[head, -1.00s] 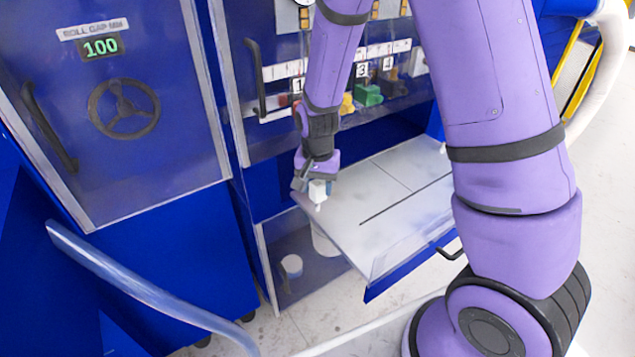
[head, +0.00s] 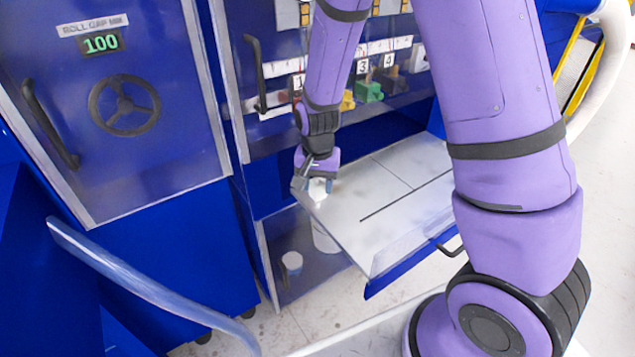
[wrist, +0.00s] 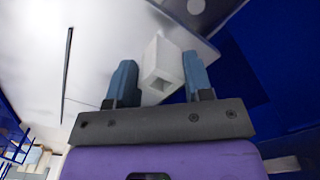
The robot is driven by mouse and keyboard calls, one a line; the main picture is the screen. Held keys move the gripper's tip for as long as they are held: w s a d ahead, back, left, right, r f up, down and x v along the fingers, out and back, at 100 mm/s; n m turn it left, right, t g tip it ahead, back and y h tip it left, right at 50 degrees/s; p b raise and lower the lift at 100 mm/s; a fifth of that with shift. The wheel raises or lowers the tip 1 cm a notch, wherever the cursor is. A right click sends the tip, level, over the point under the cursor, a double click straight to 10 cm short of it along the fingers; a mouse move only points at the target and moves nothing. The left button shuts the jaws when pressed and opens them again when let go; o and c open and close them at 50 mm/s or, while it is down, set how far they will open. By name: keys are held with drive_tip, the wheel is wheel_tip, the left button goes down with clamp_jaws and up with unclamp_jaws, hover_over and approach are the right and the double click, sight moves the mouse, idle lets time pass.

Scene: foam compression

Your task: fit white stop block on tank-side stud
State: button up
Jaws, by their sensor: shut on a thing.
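In the wrist view the white stop block (wrist: 162,62) sits between the two blue fingers of my gripper (wrist: 160,70); a square hole shows in its near face. In the head view my gripper (head: 316,186) is at the left corner of the pale tray (head: 400,205), shut on the white block (head: 317,187), which is mostly hidden by the fingers. I cannot make out the tank-side stud in either view, nor tell whether the block touches anything below it.
A shelf behind holds a green block (head: 368,92), a yellow block (head: 347,101) and others by number labels. A curved clear rail (head: 150,290) crosses the lower left.

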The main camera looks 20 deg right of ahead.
drive_tip(key=shift+f, duration=1.6)
drive_tip(key=o, duration=1.1)
wheel_tip(320, 180, up, 11)
drive_tip(key=shift+f, duration=0.15)
wheel_tip(320, 180, up, 16)
drive_tip(key=n+t+y, duration=0.1)
drive_tip(key=n+t, duration=0.1)
drive_tip(key=n, duration=0.1)
hover_over(318, 193)
drive_tip(key=s+d, duration=0.5)
drive_tip(key=s, duration=0.2)
drive_tip(key=s+d+r+n+t, duration=0.1)
drive_tip(key=s+r, duration=0.1)
drive_tip(key=s, duration=0.2)
drive_tip(key=s+r+n+t, duration=0.1)
drive_tip(key=s+r, duration=0.2)
drive_tip(key=s, duration=0.2)
drive_tip(key=s+d+r+n+t+h, duration=0.1)
drive_tip(key=s+r, duration=0.1)
drive_tip(key=s, duration=0.3)
drive_tip(key=shift+s+d+r+n, duration=0.15)
drive_tip(key=shift+d+r+n, duration=0.15)
drive_tip(key=shift+r+n, duration=0.1)
